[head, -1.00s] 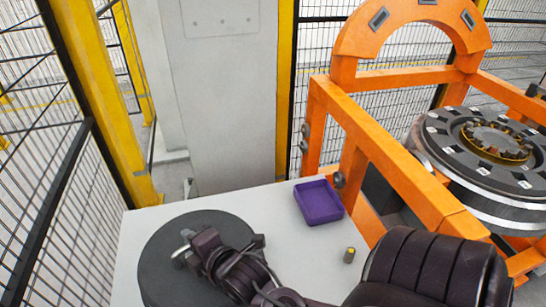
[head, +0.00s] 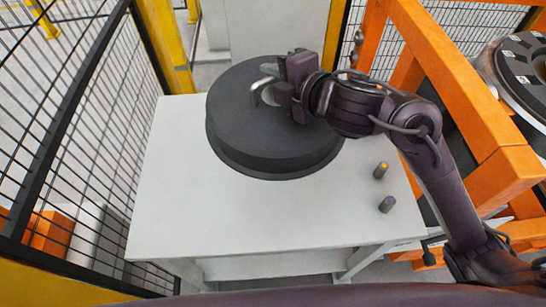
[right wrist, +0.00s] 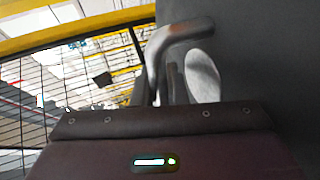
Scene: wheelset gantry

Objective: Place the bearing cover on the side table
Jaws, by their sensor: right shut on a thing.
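The bearing cover (head: 235,130) is a thick dark grey disc with a metal handle (head: 262,92) on its top. It lies flat at the back of the white side table (head: 200,215). I cannot tell whether its underside touches the tabletop. My right gripper (head: 272,90) is above the cover's top, shut on the handle. The right wrist view shows the bent metal handle (right wrist: 175,50) beyond the gripper body, with the dark cover (right wrist: 270,60) at the right. The fingertips are mostly hidden. My left gripper is not in view.
An orange frame (head: 460,110) rises close on the right. A mesh fence (head: 70,130) runs along the left. The tabletop's front is clear.

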